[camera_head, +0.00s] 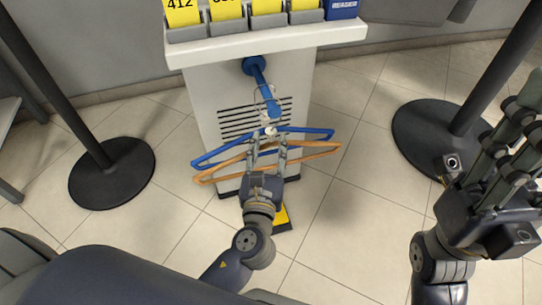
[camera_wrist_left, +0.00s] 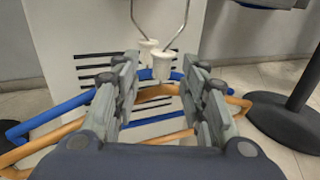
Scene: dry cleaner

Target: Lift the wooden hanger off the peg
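The wooden hanger (camera_head: 320,151) hangs low in front of the white cabinet, with a blue hanger (camera_head: 312,132) just behind it. A blue peg (camera_head: 262,86) sticks out of the cabinet above them, with metal hooks at its end. In the left wrist view the wooden hanger (camera_wrist_left: 160,92) crosses behind my fingers. My left gripper (camera_head: 268,145) is open, its fingers on either side of the hangers' middle. In the left wrist view, white hook collars (camera_wrist_left: 162,66) show between the fingers, apart from both. My right gripper (camera_head: 512,135) is open and empty at the right.
A shelf (camera_head: 265,45) with yellow number cards (camera_head: 226,10) and a blue box (camera_head: 341,9) tops the cabinet. Black post bases stand left (camera_head: 112,175) and right (camera_head: 425,135). A yellow object (camera_head: 281,216) is on the floor below.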

